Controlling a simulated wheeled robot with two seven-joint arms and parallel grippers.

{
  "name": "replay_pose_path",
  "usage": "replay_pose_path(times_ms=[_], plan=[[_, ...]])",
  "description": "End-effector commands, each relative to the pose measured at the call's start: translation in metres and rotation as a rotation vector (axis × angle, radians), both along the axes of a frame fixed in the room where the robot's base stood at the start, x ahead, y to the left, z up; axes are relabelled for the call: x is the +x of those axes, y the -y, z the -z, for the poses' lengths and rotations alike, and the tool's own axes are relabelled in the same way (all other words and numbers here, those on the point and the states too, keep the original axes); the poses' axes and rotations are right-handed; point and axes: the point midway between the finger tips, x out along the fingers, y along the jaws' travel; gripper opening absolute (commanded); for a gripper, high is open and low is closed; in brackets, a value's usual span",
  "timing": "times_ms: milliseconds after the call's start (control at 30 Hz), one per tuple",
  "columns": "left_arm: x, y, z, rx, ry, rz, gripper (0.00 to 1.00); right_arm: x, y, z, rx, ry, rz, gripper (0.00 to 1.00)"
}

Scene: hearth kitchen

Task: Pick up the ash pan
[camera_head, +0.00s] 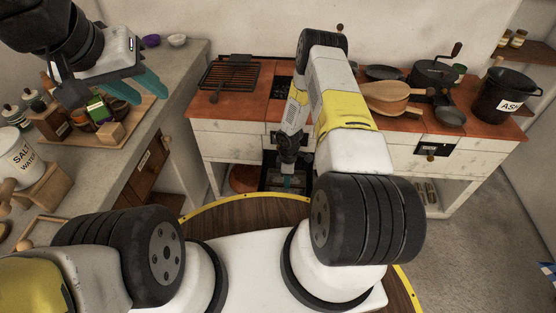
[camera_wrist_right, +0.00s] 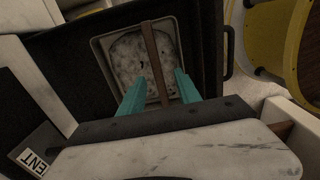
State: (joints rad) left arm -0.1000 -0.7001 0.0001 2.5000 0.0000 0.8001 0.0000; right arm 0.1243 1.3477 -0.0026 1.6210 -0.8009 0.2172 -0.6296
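The ash pan (camera_wrist_right: 125,58) is a squarish light metal pan with grey, speckled ash in it, seen in the right wrist view. A brown strap-like handle (camera_wrist_right: 152,50) crosses over it. The pan sits in a dark open drawer or box (camera_wrist_right: 205,45). My right gripper (camera_wrist_right: 158,86) is open, with one teal finger on each side of the handle; I cannot tell whether either touches it. In the head view my right gripper (camera_head: 287,181) is low at the stove front, and the pan is not clearly visible. My left gripper (camera_head: 137,88) is open and empty above the left counter.
The stove top (camera_head: 230,105) carries a grill rack (camera_head: 229,73), pans, wooden paddles (camera_head: 388,97) and a dark bucket labelled ASH (camera_head: 505,95) at the right. A pale panel edge (camera_wrist_right: 180,155) lies close below my right fingers. Jars and a board crowd the left counter (camera_head: 180,75).

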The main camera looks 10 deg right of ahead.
Motion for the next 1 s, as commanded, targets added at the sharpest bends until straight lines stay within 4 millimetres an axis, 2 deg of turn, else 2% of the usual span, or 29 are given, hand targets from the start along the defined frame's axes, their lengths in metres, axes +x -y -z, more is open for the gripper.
replay_pose_path(times_ms=[367,667,867,900,1000], plan=[[0.0,0.0,0.0,0.0,0.0,0.0,0.36,0.005,-0.006,0.051,-0.002,-0.002,0.001,0.4],[0.0,0.0,0.0,0.0,0.0,0.0,0.36,0.006,-0.006,0.055,-0.001,0.0,0.001,0.4],[0.0,0.0,0.0,0.0,0.0,0.0,0.36,0.006,-0.006,0.055,-0.001,0.0,0.001,0.03],[0.0,0.0,0.0,0.0,0.0,0.0,0.36,0.006,-0.006,0.055,-0.001,0.0,0.001,0.0],[0.0,0.0,0.0,0.0,0.0,0.0,0.36,0.006,-0.006,0.055,-0.001,0.0,0.001,0.0]])
